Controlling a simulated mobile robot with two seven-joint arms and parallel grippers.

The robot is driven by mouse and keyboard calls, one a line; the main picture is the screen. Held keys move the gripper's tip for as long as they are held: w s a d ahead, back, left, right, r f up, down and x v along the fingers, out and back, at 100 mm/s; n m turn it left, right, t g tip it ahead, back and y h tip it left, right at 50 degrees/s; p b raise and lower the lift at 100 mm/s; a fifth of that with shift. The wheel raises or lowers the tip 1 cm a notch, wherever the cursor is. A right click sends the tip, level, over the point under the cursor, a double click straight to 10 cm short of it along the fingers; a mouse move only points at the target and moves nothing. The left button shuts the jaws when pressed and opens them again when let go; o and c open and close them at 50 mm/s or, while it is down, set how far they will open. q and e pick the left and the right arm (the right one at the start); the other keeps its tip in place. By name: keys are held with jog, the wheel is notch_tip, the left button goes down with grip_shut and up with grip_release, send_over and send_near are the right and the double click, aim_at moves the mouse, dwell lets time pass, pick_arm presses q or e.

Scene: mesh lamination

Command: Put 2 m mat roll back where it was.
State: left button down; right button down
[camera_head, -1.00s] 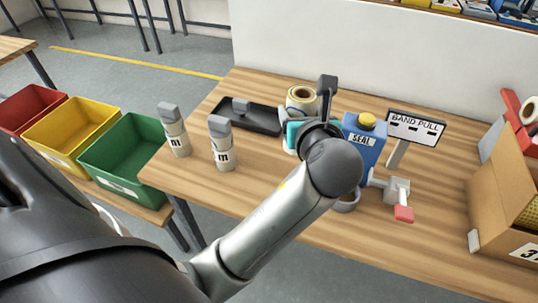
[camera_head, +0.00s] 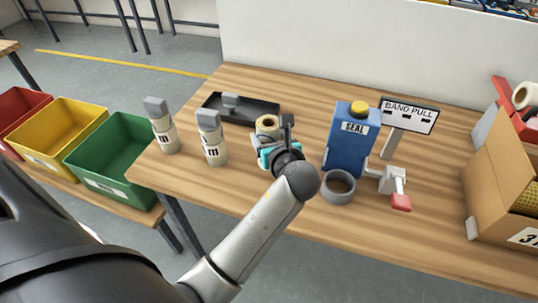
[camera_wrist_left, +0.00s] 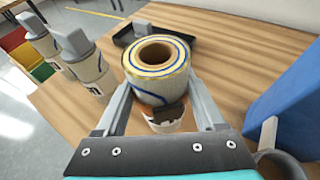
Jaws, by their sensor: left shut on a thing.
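A mat roll (camera_head: 268,124), cream with a blue line and a brown core, stands upright in my left gripper (camera_head: 266,147). In the left wrist view the roll (camera_wrist_left: 157,68) sits between the two fingers (camera_wrist_left: 160,102), which are shut on it. Its lower part is partly hidden by the gripper, and I cannot tell whether it touches the table. Two grey-topped cylinders, the left one (camera_head: 161,130) and the right one (camera_head: 212,143), stand to its left; their labels end in "m", with the numbers unreadable. My right gripper is not in view.
A black tray (camera_head: 262,113) lies behind the roll. A cardboard box (camera_head: 492,195) is far right.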

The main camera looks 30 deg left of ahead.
pick_arm(q)
jog(key=shift+f+b, duration=0.9)
jog(key=shift+f, duration=1.5)
jog(key=shift+r, duration=0.1)
grip_release()
jog(key=shift+f, duration=0.2)
